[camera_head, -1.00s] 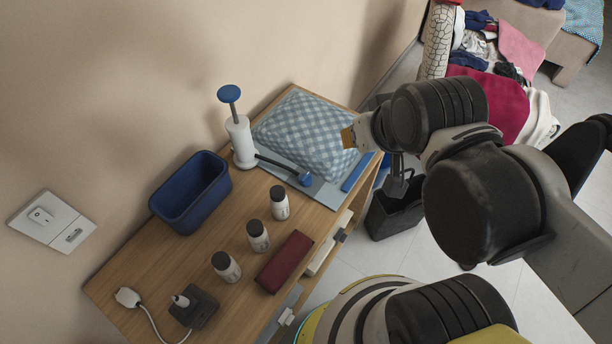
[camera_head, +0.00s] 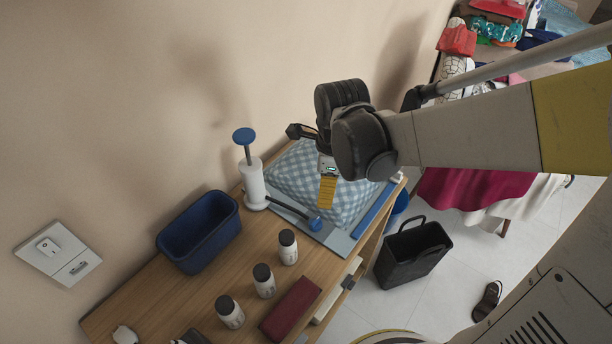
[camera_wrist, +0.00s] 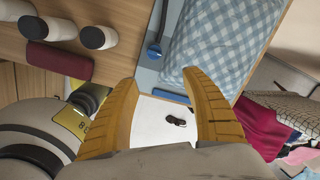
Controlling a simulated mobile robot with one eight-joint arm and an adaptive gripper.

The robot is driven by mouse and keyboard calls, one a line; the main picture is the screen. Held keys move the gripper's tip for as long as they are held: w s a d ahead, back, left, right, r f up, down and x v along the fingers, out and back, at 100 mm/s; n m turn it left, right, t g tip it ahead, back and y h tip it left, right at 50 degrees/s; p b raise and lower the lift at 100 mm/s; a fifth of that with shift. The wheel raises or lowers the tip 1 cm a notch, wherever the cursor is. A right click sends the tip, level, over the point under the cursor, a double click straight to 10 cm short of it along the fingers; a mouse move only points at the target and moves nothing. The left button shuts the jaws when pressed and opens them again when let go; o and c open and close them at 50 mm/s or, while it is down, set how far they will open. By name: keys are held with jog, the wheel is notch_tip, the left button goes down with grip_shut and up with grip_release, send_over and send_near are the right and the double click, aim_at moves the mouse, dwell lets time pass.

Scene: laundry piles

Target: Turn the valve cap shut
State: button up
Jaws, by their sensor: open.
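A blue-and-white checked bag (camera_head: 300,185) lies on a grey-blue mat (camera_head: 338,243) on the wooden cabinet. A round blue cap-like piece (camera_head: 315,223) sits at the bag's near edge, at the end of the dark hose from a white hand pump (camera_head: 254,186) with a blue knob. The same blue piece shows in the wrist view (camera_wrist: 154,51), past the fingertips. I cannot tell whether it is the valve cap or a hose fitting over it. My gripper (camera_head: 327,192) is above the bag's right part, fingers downward. In the wrist view its yellow fingers (camera_wrist: 160,79) are spread and empty.
A blue bin (camera_head: 200,232), several dark-capped white bottles (camera_head: 264,281) and a dark red box (camera_head: 291,309) stand on the cabinet. A blue strip (camera_head: 373,210) lies along the mat's right edge. A black basket (camera_head: 411,256) stands on the floor to the right.

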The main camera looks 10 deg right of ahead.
aim_at(316, 221)
jog(key=f+m+b, duration=0.1)
jog(key=f+m, duration=0.1)
jog(key=f, duration=0.3)
jog(key=w+a+f+m+g+b, duration=0.1)
jog(key=f+m+b, duration=0.1)
jog(key=f, duration=0.4)
jog(key=f+m+b, duration=0.1)
jog(key=f+m, duration=0.1)
jog(key=f, duration=0.3)
jog(key=shift+w+a+f+g+b, duration=0.15)
jog(key=shift+w+a+g+b, duration=0.05)
jog(key=shift+a+g+b, duration=0.15)
jog(key=c, duration=1.2)
